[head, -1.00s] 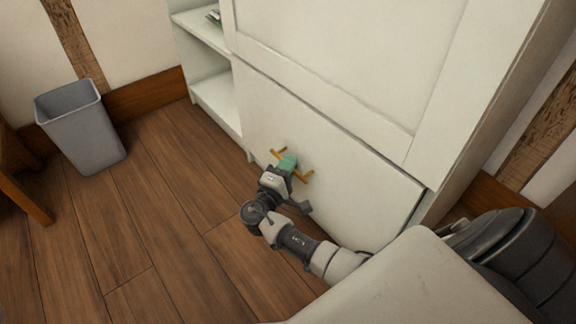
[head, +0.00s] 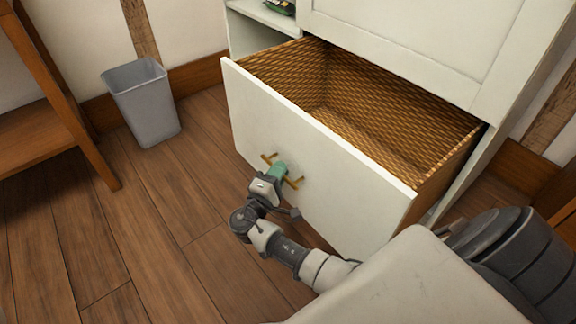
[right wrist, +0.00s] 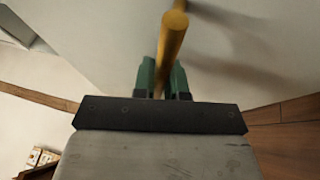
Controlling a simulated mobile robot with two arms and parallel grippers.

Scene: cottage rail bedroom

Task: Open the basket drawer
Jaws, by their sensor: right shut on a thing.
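The basket drawer (head: 300,150) has a plain white front and stands well out from the white cabinet in the head view. Its woven tan inside (head: 385,97) shows and looks empty, though the part close behind the front is hidden. A brass bar handle (head: 294,184) is on the drawer front. My right gripper (head: 278,172) is shut on the handle. In the right wrist view its green fingers (right wrist: 163,80) sit on either side of the brass bar (right wrist: 172,45). My left gripper is not in view.
A grey bin (head: 146,105) stands on the wood floor at the left, apart from the drawer. A brown wooden furniture piece (head: 70,110) is at the far left. Floor between them and the drawer is clear. A cabinet shelf (head: 262,14) holds a small green item.

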